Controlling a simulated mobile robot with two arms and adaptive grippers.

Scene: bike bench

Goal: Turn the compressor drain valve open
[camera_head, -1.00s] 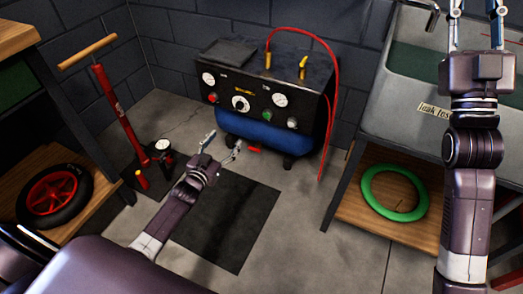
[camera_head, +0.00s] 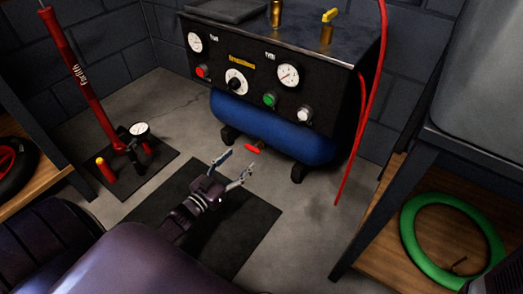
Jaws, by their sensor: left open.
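The compressor (camera_head: 272,70) stands against the back wall, with a black front panel and a blue tank (camera_head: 270,125) below it. A small red handle, which looks like the drain valve (camera_head: 253,149), sits low under the tank near the floor. My left gripper (camera_head: 234,165) is open and empty. Its fingers point up toward the tank, just below and left of the red handle; I see no contact. My right gripper is out of view.
A red floor pump (camera_head: 88,80) with a gauge stands on a dark base at left. A black mat (camera_head: 255,228) lies on the floor under my left arm. A red hose (camera_head: 362,120) hangs at the compressor's right. A green tyre (camera_head: 408,228) lies on the right shelf.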

